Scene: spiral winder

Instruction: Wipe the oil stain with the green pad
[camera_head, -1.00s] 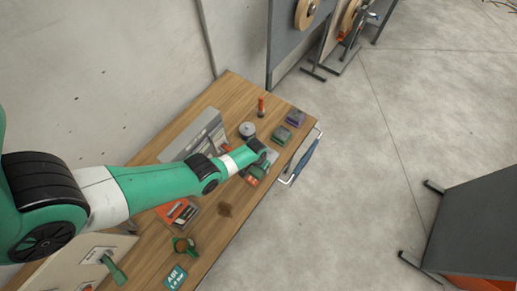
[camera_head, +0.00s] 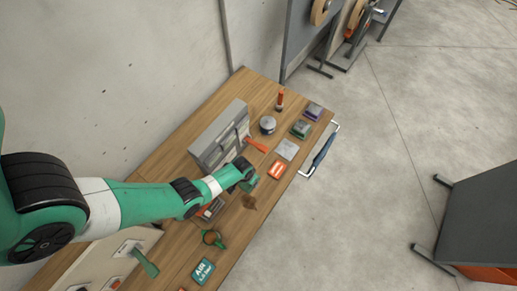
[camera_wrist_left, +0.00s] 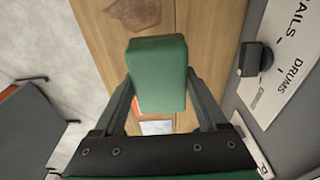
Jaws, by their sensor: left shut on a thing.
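The green pad (camera_wrist_left: 158,75) is a thick green block between the fingers of my left gripper (camera_wrist_left: 158,90), which is shut on it. In the head view my left gripper (camera_head: 250,182) is over the workbench, just above the oil stain in the picture. The oil stain (camera_head: 249,201) is a small brown patch on the wood. It also shows in the left wrist view (camera_wrist_left: 136,13), beyond the pad's far end. The pad appears apart from the stain; its height is hard to judge. My right gripper is not in view.
A grey rack (camera_head: 219,135) stands behind.

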